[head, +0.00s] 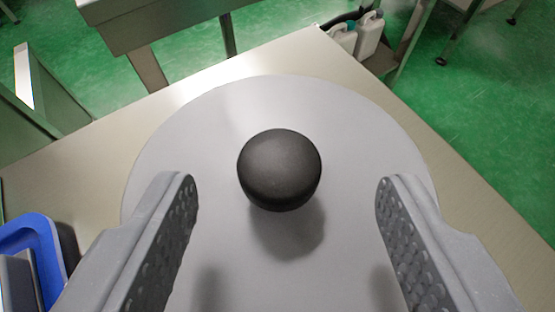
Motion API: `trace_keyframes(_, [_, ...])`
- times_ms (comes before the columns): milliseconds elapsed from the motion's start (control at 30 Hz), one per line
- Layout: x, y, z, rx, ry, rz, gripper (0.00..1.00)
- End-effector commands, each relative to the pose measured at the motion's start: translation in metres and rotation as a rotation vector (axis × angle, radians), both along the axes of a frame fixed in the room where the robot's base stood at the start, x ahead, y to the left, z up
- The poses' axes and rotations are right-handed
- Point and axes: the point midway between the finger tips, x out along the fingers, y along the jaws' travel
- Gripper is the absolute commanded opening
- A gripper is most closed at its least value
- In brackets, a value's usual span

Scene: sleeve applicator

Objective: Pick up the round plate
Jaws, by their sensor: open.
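The round plate (290,105) is a large, flat, light grey disc lying on a beige table. A black round knob (279,170) stands up from its middle and casts a shadow toward the near side. My gripper (285,195) is open above the plate. One grey, textured finger is to the left of the knob and the other to its right. Both fingers are clear of the knob with wide gaps. The near part of the plate is cut off by the frame and partly hidden by my fingers.
The beige table (285,57) has its far corner beyond the plate. A blue tray (45,240) sits at the left edge, close to my left finger. White bottles (368,35) are at the back right. Metal furniture stands behind, above a green floor (480,130).

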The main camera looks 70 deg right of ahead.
Motion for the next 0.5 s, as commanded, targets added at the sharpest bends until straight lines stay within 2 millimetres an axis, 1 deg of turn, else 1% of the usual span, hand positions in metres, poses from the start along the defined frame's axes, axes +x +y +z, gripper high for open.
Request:
trace_keyframes(200, [0.011,-0.020,-0.020,-0.003,0.001,-0.004,0.56])
trace_keyframes(300, [0.015,-0.031,-0.026,-0.002,0.002,-0.003,0.56])
trace_keyframes(400, [0.018,-0.035,-0.027,-0.001,0.001,0.000,0.56])
trace_keyframes(500, [0.018,-0.035,-0.026,0.000,0.001,0.000,0.56])
